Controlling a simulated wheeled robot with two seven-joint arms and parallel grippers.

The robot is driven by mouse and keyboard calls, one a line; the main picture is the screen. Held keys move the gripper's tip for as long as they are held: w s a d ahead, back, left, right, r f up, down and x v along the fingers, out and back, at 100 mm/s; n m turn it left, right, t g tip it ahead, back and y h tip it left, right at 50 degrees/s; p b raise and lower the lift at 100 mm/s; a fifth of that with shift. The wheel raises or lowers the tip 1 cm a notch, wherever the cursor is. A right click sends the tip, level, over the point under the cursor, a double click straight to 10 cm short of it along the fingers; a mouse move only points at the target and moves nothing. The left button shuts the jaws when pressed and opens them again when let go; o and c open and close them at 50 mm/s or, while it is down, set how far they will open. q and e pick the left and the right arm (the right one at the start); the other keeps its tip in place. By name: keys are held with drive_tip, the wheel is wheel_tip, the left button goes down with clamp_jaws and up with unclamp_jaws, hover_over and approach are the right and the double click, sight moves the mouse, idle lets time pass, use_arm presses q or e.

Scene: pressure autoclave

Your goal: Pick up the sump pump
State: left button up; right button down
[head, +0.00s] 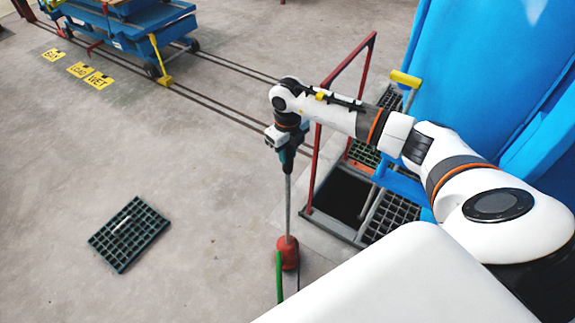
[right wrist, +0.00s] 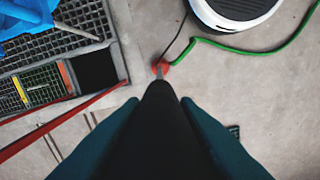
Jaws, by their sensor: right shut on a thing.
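The sump pump (head: 288,252) has a red body at the foot of a long grey pole, with a green hose and a dark cord at its base. My right gripper (head: 287,158) is shut on the upper end of the pump's pole, which hangs down nearly upright below it. In the right wrist view the teal fingers (right wrist: 160,125) flank a dark shape, and the red pump body (right wrist: 161,69) shows beyond it. I cannot tell whether the pump touches the floor. My left gripper is not in view.
An open pit (head: 342,195) with a red rail (head: 313,165) lies right of the pump, beside floor grating (head: 392,217). A loose grate (head: 129,234) lies on the floor at left. A blue cart (head: 125,25) stands on rails at the back. The middle floor is clear.

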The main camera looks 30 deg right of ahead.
drive_tip(key=shift+w+r, duration=0.15)
drive_tip(key=shift+r, duration=0.1)
